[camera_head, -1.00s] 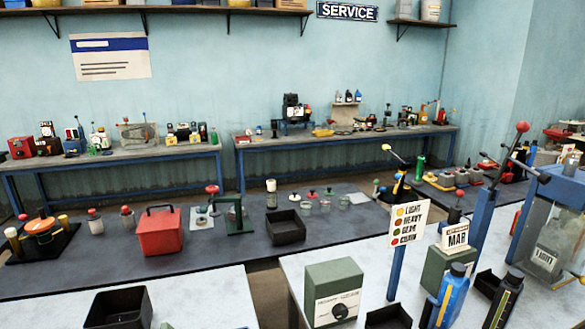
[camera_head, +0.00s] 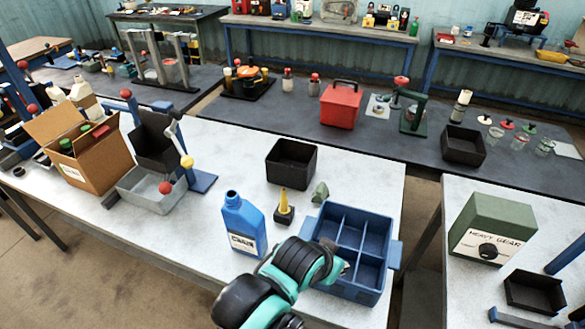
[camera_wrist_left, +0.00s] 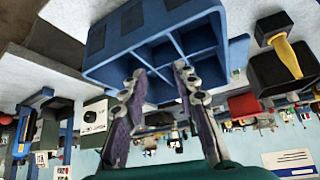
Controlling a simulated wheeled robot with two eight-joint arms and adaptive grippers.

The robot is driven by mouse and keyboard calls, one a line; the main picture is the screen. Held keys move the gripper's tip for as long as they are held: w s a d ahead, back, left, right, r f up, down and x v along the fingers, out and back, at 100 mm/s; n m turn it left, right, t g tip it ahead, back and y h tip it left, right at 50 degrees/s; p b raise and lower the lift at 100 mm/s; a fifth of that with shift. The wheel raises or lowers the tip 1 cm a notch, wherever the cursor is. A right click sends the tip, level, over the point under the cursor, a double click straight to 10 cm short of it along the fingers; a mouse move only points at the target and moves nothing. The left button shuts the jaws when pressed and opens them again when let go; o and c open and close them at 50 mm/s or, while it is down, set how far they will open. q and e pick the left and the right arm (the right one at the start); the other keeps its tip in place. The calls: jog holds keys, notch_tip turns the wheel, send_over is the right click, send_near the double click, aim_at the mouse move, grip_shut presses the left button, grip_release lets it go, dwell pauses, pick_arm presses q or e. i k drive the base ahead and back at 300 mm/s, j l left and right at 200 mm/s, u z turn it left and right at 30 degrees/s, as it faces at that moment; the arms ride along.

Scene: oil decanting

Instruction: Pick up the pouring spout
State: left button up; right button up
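The likely pouring spout is a yellow cone on a black base (camera_head: 284,206), upright on the white table left of the blue divided tray (camera_head: 378,217). In the left wrist view, which is upside down, the yellow spout (camera_wrist_left: 287,57) shows at the right. My left gripper (camera_head: 345,268) is at the tray's near left side in the head view, right of and nearer than the spout, not touching it. In the left wrist view, the fingers (camera_wrist_left: 160,72) are spread apart with nothing between them; the tray (camera_wrist_left: 155,30) is in front of them. My right gripper is not in view.
A blue bottle (camera_head: 243,226) stands left of the spout. A black bin (camera_head: 291,162) is behind it, and a small green piece (camera_head: 320,192) lies to its right. A cardboard box (camera_head: 82,152) and a grey tray (camera_head: 150,190) are farther left.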

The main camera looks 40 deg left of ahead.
aim_at(284, 210)
jog(key=j+u, duration=0.15)
jog(key=u, duration=0.2)
jog(key=k+j+u, duration=0.1)
jog(key=u, duration=0.25)
jog(key=j+u, duration=0.25)
jog(key=u, duration=0.15)
